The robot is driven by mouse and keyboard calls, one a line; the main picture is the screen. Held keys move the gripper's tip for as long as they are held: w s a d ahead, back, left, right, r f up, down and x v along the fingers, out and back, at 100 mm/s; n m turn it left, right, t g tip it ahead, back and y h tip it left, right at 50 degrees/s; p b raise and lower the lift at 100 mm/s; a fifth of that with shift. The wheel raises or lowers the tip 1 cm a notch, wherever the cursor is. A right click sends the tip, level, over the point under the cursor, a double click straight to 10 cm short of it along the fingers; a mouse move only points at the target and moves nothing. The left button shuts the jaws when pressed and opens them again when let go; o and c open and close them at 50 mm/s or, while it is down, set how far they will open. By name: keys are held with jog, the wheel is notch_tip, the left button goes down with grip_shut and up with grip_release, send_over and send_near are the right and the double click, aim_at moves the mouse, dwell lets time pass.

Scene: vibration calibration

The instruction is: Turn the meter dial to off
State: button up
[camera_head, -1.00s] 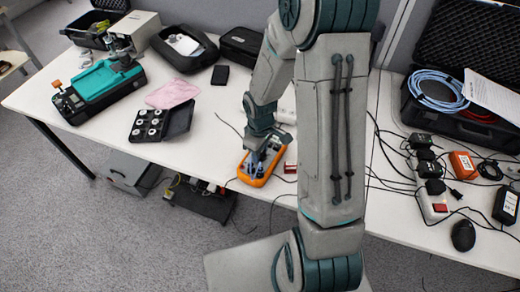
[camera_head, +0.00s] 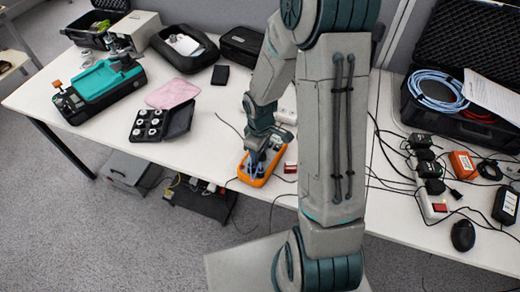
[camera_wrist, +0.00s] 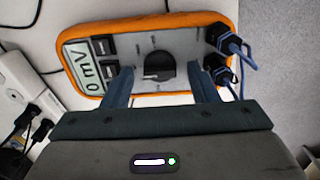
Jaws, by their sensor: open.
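The orange-rimmed meter (camera_head: 252,177) lies on the white table below my gripper (camera_head: 262,160). In the wrist view the meter (camera_wrist: 180,22) fills the upper middle, its display at the left reading about "0 mV". Its round dark dial (camera_wrist: 158,66) sits near the middle of the face. My gripper (camera_wrist: 160,85) is open, with one finger to the left of the dial and one to the right. Whether the fingers touch the dial cannot be told.
A black case of round pieces (camera_head: 150,124), a pink cloth (camera_head: 172,92) and a teal device (camera_head: 98,88) lie to the left. A white power strip (camera_wrist: 22,88) is beside the meter. Cables and adapters (camera_head: 428,165) crowd the right table.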

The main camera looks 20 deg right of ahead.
notch_tip(320, 180, up, 14)
jog(key=p, duration=0.1)
dwell(0.5)
jog(key=shift+f, duration=0.1)
